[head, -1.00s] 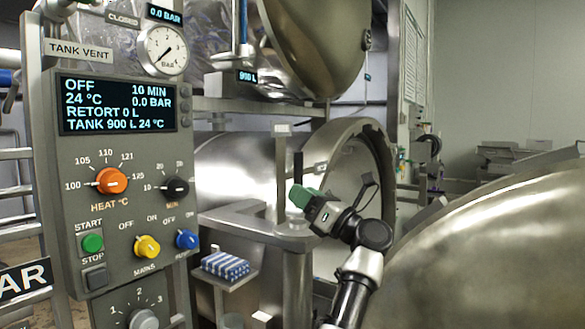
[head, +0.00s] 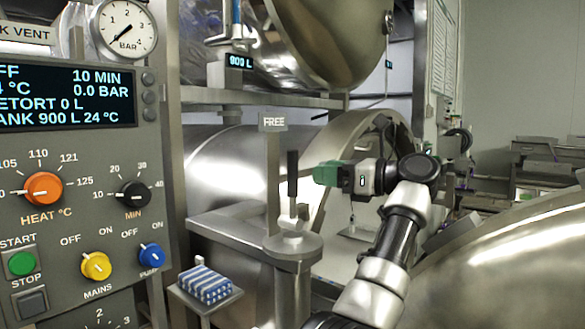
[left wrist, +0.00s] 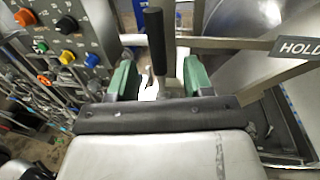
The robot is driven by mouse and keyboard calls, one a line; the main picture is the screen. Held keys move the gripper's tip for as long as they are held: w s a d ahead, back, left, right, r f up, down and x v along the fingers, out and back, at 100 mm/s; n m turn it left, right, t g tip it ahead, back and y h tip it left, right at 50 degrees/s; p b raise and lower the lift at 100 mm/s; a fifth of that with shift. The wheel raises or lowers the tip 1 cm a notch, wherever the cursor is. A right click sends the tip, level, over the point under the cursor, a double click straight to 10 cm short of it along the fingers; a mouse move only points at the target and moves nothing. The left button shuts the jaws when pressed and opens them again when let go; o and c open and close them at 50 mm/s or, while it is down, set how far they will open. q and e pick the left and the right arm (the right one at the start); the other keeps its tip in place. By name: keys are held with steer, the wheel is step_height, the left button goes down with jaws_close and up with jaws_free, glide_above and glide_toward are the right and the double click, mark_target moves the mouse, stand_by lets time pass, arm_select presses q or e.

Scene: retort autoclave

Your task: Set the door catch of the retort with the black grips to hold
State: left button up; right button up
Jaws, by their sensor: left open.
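The catch lever with a black grip (head: 293,173) stands upright on a round metal post beside the open-ended retort (head: 235,160). A FREE plate (head: 273,121) stands just left of it. In the left wrist view a HOLD plate (left wrist: 298,48) shows at the right. My left gripper (head: 320,174) has green fingers and is open, just right of the black grip. In the left wrist view the black grip (left wrist: 155,40) shows between the lines of the fingers (left wrist: 158,80), slightly beyond their tips. Nothing is held. My right gripper is not in view.
The control panel (head: 75,215) with knobs and a display stands at the left. A small shelf holds a blue-and-white striped pack (head: 205,284). A large metal vessel (head: 500,265) curves across the lower right. Another vessel (head: 325,40) hangs above.

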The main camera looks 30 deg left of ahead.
mark_target(288, 169)
arm_select(q)
steer(key=a, duration=0.1)
steer(key=s+a, duration=0.1)
steer(key=a, duration=0.1)
steer(key=a+p, duration=0.1)
steer(key=a, duration=0.1)
steer(key=shift+s+a+r, duration=0.2)
steer(key=shift+s, duration=0.05)
steer(key=a, duration=0.3)
steer(key=shift+a+f+p, duration=0.15)
steer(key=shift+a+p, duration=0.05)
steer(key=shift+p, duration=0.2)
steer(key=shift+a, duration=0.35)
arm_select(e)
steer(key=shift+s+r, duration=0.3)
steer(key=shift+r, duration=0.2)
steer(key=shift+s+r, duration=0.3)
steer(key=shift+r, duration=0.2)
arm_select(q)
steer(key=shift+c, duration=0.2)
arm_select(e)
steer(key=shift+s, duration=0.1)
arm_select(q)
jaws_close()
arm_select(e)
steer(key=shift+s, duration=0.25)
